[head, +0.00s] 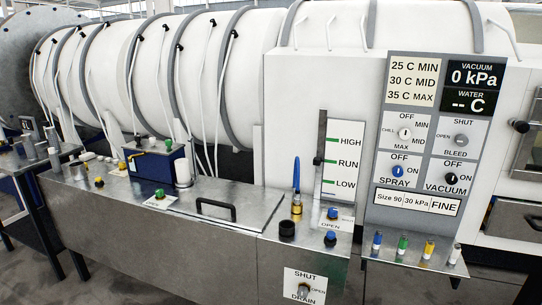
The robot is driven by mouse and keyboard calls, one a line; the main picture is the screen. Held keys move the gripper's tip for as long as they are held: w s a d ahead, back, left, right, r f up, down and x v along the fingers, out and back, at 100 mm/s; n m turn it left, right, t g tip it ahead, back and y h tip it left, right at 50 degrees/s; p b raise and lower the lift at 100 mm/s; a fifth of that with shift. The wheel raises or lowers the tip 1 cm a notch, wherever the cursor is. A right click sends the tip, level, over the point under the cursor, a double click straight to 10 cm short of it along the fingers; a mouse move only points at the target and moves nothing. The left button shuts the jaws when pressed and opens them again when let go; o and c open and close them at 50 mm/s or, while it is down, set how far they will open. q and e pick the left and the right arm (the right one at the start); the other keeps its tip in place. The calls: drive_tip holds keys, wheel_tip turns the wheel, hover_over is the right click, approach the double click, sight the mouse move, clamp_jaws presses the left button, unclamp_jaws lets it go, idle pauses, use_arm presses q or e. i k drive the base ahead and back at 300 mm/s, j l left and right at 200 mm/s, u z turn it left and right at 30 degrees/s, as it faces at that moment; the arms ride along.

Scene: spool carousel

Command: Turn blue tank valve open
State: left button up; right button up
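A blue knob (330,238) stands on the metal bench top, just below a white label reading OPEN. A second blue knob (333,213) sits at the upper edge of that label. The knobs are too small to tell which way they are turned. A dark blue box (150,169) with a metal lid and a small green knob on top stands further left on the bench. I cannot tell which part is the blue tank valve. Neither of my grippers shows in the head view.
A control panel (414,150) has dials for chill, bleed, spray and vacuum; vacuum reads 0 kPa. A drain knob (303,290) is on the bench front. A black cap (287,229) and a brass fitting (296,208) stand left of the blue knobs. Several coloured vials stand right.

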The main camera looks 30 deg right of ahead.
sight(333, 212)
drive_tip(key=z, duration=1.15)
